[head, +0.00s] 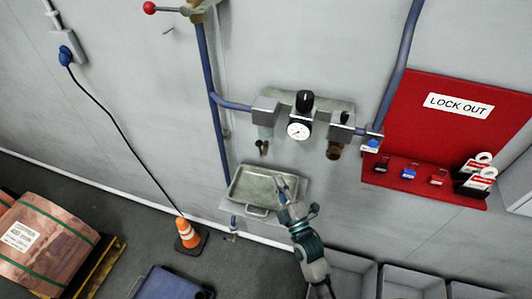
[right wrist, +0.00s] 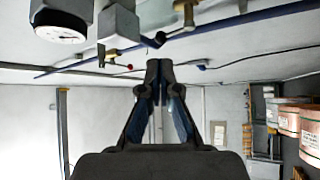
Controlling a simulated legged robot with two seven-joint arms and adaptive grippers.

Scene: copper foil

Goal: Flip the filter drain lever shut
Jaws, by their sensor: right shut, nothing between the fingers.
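The filter (head: 265,110) is the grey block on the blue pipe, left of the round gauge (head: 299,130). Its small drain with a dark lever (head: 261,147) hangs below it; the lever's exact angle is too small to tell in the head view. In the right wrist view the grey filter body (right wrist: 118,24) has a brass drain (right wrist: 108,57) and what looks like a dark lever tip (right wrist: 155,40) sticking out sideways. My right gripper (head: 279,182) is shut and empty, below the lever and over the tray, apart from the lever. It also shows in the right wrist view (right wrist: 158,66). My left gripper is not in view.
A metal tray (head: 240,190) is on the wall under the filter. A brown-bowled unit (head: 334,150) hangs right of the gauge. A red lock-out board (head: 450,125) is at right. A red-knobbed lever (head: 150,8) is at upper left. An orange cone (head: 188,232) stands on the floor.

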